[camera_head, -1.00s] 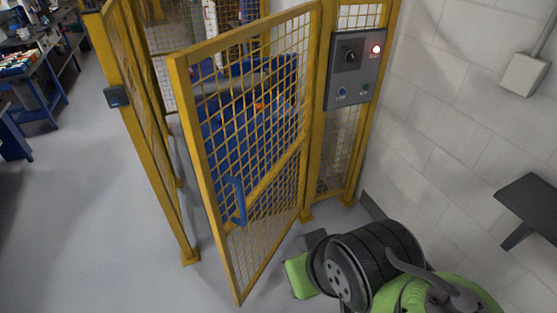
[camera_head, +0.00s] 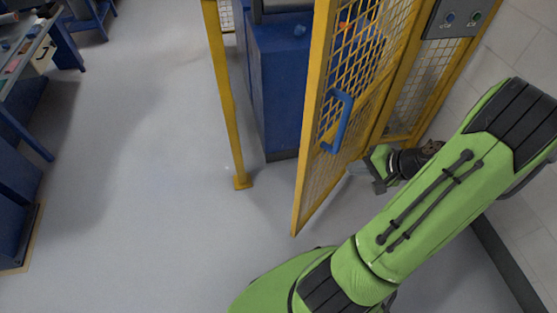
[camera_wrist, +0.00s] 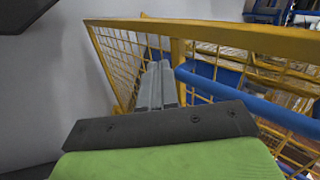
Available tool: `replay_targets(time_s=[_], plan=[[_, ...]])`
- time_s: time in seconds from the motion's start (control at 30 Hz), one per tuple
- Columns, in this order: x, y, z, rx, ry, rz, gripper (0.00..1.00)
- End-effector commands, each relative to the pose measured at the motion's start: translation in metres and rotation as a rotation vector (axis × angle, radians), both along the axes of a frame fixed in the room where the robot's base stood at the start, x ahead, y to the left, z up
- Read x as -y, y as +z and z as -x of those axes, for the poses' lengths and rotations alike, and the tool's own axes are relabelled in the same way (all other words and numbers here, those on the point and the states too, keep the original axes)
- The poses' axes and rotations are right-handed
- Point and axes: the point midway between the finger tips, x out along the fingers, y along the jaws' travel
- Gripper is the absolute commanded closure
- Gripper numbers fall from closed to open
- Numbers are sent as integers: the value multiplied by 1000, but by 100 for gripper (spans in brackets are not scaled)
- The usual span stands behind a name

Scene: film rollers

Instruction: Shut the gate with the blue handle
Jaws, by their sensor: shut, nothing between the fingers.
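The gate (camera_head: 308,150) is a yellow frame with mesh, and it stands ajar, swung out from the fence opening. Its blue handle (camera_head: 342,122) is on the side facing my arm, near the free edge. My gripper (camera_head: 355,169) is shut and empty, on the right side of the gate, a little below the handle in the picture. In the wrist view my gripper's grey fingers (camera_wrist: 157,84) are together and point towards yellow framed mesh. A thick blue bar (camera_wrist: 250,98), which looks like the handle, runs right of the fingers. I cannot tell whether anything touches.
A yellow fence post (camera_head: 227,110) stands left of the gate, with a blue machine (camera_head: 276,85) inside. A grey control panel (camera_head: 462,16) is at the upper right, beside a pale wall (camera_head: 525,50). Workbenches line the far left. The floor (camera_head: 140,170) between is clear.

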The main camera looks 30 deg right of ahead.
Motion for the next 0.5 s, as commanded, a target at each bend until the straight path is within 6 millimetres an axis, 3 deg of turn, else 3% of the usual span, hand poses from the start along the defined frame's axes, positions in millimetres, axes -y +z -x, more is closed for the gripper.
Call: replay_targets(time_s=[0.03,0.17,0.5], plan=[[8,-10,7,21,-44,-24,100],[12,-16,6,42,-71,-37,100],[-8,-64,-40,37,-63,-38,100]])
